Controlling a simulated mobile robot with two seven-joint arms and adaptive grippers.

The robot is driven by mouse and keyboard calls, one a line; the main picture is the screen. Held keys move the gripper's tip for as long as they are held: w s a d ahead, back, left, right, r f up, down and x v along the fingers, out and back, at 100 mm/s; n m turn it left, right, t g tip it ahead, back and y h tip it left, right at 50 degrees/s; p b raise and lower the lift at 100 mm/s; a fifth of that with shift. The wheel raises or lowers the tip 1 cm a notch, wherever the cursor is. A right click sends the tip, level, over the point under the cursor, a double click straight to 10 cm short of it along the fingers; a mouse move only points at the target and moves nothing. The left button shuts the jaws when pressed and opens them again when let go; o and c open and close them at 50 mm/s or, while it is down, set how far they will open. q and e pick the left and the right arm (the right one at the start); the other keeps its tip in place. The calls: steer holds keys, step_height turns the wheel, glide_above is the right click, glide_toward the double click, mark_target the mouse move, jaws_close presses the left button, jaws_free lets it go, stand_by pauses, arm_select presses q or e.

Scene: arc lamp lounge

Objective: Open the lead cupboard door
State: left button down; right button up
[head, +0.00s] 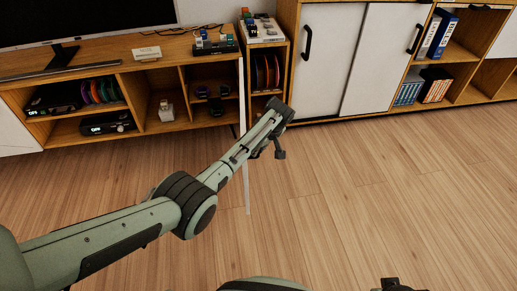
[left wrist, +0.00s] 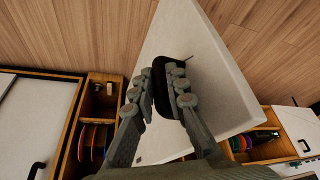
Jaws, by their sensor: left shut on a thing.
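The white cupboard door (head: 246,185) stands swung out from the low wooden unit and shows almost edge-on in the head view. Its broad white face (left wrist: 215,75) fills the middle of the left wrist view, with a black handle (left wrist: 165,95) on it. My left gripper (left wrist: 162,88) is shut on this handle, a finger on each side. In the head view the left gripper (head: 266,146) is just right of the door edge, and the handle is hard to make out there. A small dark part (head: 391,285) at the bottom edge may be my right gripper; its jaws cannot be read.
Open shelves (head: 160,110) with devices and discs lie left of the door, under a television (head: 80,20). A narrow shelf (head: 266,72) stands right of it. A cabinet with white doors (head: 375,60) is further right. The wooden floor (head: 370,190) in front is clear.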

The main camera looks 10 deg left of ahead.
arm_select(q)
steer(key=shift+w+r, duration=0.4)
steer(key=shift+w, duration=0.05)
steer(key=shift+a, duration=0.1)
steer(key=c, duration=1.8)
jaws_free()
steer(key=v, duration=1.1)
steer(key=shift+s+d, duration=0.25)
steer(key=shift+s, duration=0.2)
